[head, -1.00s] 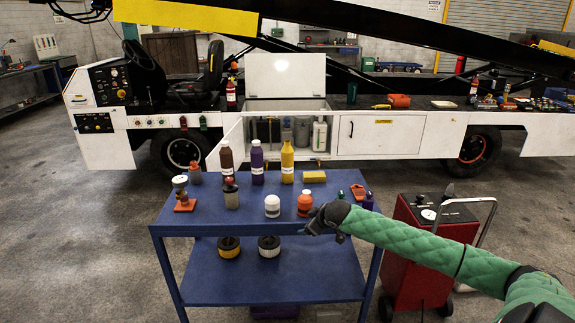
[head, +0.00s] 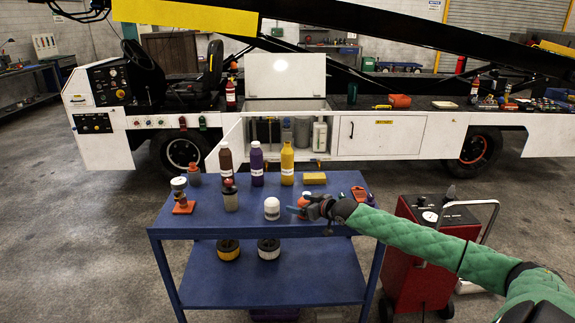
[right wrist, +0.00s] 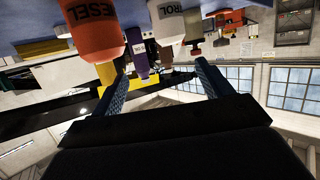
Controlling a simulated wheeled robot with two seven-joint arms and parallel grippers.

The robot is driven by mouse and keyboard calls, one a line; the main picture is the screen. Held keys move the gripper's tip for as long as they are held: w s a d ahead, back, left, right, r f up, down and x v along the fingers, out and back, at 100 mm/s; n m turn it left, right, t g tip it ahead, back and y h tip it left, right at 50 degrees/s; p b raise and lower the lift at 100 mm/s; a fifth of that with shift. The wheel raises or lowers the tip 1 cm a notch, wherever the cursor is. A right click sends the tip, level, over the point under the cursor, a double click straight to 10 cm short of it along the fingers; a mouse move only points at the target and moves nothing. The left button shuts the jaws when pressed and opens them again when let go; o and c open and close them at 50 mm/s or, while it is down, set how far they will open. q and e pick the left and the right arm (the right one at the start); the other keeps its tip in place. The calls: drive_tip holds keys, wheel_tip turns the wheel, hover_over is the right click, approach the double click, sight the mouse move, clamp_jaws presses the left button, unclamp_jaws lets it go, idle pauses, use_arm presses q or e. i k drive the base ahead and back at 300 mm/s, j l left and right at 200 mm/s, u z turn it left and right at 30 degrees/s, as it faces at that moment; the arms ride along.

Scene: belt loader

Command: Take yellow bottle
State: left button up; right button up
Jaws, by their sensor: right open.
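The yellow bottle (head: 287,161) stands upright on the blue cart's top shelf, toward the back, right of a purple bottle (head: 257,163) and a brown bottle (head: 226,159). My right gripper (head: 302,210) is at the cart's front edge, nearer than the yellow bottle and apart from it. Its jaws are open and empty. It partly covers the orange bottle (head: 304,199). In the upside-down right wrist view, a yellow part (right wrist: 105,74), likely the yellow bottle, shows past the orange bottle (right wrist: 92,35), near one finger. My left gripper is not in view.
A white bottle (head: 272,208) stands left of my gripper, in front of the yellow bottle. A yellow block (head: 315,178) lies right of the yellow bottle. The blue cart (head: 335,215) also holds smaller items. A red machine (head: 425,265) stands right of it.

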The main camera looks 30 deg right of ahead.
sight(286, 155)
drive_tip(key=i+l, duration=0.75)
